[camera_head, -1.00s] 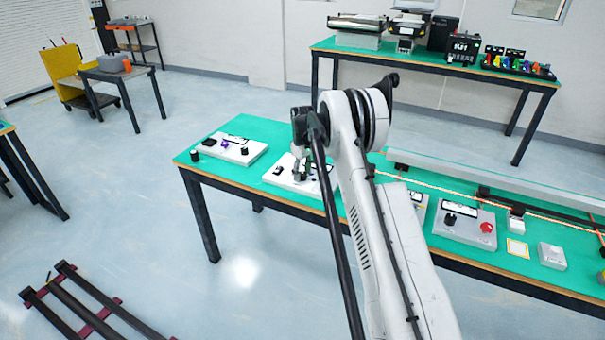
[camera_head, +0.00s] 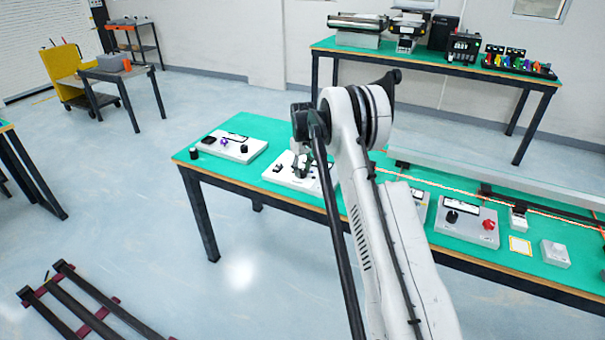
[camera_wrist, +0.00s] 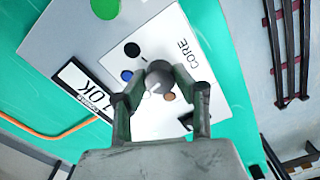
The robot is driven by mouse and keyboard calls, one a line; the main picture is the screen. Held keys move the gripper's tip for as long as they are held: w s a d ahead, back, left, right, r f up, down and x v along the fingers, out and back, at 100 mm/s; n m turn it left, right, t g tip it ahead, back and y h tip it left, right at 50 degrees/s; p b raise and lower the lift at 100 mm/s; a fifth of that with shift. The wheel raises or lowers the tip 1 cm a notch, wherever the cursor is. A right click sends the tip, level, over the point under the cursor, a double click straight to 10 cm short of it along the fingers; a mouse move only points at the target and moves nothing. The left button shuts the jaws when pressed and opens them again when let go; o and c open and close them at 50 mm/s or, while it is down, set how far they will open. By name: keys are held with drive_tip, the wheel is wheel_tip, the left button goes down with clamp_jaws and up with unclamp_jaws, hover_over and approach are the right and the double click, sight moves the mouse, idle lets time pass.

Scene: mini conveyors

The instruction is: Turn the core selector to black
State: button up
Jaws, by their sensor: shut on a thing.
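The core selector is a round grey knob (camera_wrist: 157,76) on a white plate marked CORE (camera_wrist: 187,53) in the wrist view. A black dot (camera_wrist: 132,49), a blue dot (camera_wrist: 127,75) and a brown dot (camera_wrist: 170,97) lie around it. A short light mark shows by the knob's lower edge; I cannot tell surely which dot it points at. My gripper (camera_wrist: 159,80) is shut on the knob, one finger on each side. In the head view my gripper (camera_head: 301,164) is over a white panel (camera_head: 275,180), and the knob is hidden there.
Beside the knob are a display reading 10K (camera_wrist: 84,90) and a green round button (camera_wrist: 105,8). Another panel (camera_head: 243,153) stands to the left on the green table (camera_head: 225,178). A panel with a red button (camera_head: 488,225) is to the right.

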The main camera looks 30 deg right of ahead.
sight(302, 171)
drive_tip(key=m+b, duration=0.2)
drive_tip(key=m, duration=0.2)
drive_tip(key=shift+m, duration=0.3)
drive_tip(key=m+b, duration=0.2)
drive_tip(key=m, duration=0.2)
drive_tip(key=shift+m, duration=0.3)
drive_tip(key=m+b, duration=0.1)
drive_tip(key=m, duration=0.3)
drive_tip(key=shift+m, duration=0.3)
drive_tip(key=shift+m+b, duration=0.35)
drive_tip(key=shift+m, duration=1.35)
drive_tip(key=o, duration=1.1)
drive_tip(key=shift+o, duration=0.2)
drive_tip(key=shift+r, duration=0.15)
wheel_tip(302, 171, up, 12)
